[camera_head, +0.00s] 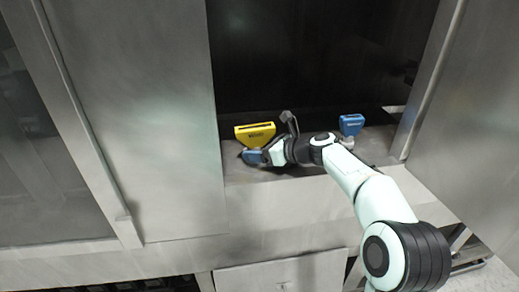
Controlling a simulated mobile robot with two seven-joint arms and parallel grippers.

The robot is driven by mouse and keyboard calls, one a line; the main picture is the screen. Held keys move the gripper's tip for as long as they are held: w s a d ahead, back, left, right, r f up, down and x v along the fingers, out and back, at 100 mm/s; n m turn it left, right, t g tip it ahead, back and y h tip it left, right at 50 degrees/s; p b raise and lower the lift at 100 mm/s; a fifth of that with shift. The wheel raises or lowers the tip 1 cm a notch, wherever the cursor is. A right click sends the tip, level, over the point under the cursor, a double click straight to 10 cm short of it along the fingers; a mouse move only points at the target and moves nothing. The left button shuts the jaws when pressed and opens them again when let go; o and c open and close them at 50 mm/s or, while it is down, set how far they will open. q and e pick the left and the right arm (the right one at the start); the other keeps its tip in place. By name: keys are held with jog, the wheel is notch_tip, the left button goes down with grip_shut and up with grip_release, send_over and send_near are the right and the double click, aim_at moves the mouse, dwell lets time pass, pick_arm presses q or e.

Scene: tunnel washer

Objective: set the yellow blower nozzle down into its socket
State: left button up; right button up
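The yellow blower nozzle (255,134) stands at the left of the grey ledge, its wide slotted mouth facing up. A blue part (252,157) shows just below it; I cannot tell whether this is its socket or another piece. My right gripper (270,152) is at the lower right side of the yellow nozzle, close to the blue part. Its fingertips are small and partly hidden, so I cannot tell whether they grip the nozzle. The nozzle's lower end is hidden. My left gripper is not in view.
A blue nozzle (351,125) stands on the ledge (240,176) to the right, behind my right arm. A dark opening (310,60) lies behind the ledge. Metal panels (140,110) flank the opening on the left, and another panel (470,120) stands on the right.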

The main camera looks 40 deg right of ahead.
jog(key=shift+d+f, duration=0.35)
jog(key=shift+f, duration=0.2)
jog(key=shift+s+d+r+h, duration=0.2)
jog(key=shift+s+h, duration=0.1)
jog(key=shift+s, duration=0.05)
jog(key=v, duration=1.2)
jog(key=shift+s+a+r, duration=0.15)
jog(key=shift+s+r, duration=0.1)
jog(key=shift+r, duration=0.25)
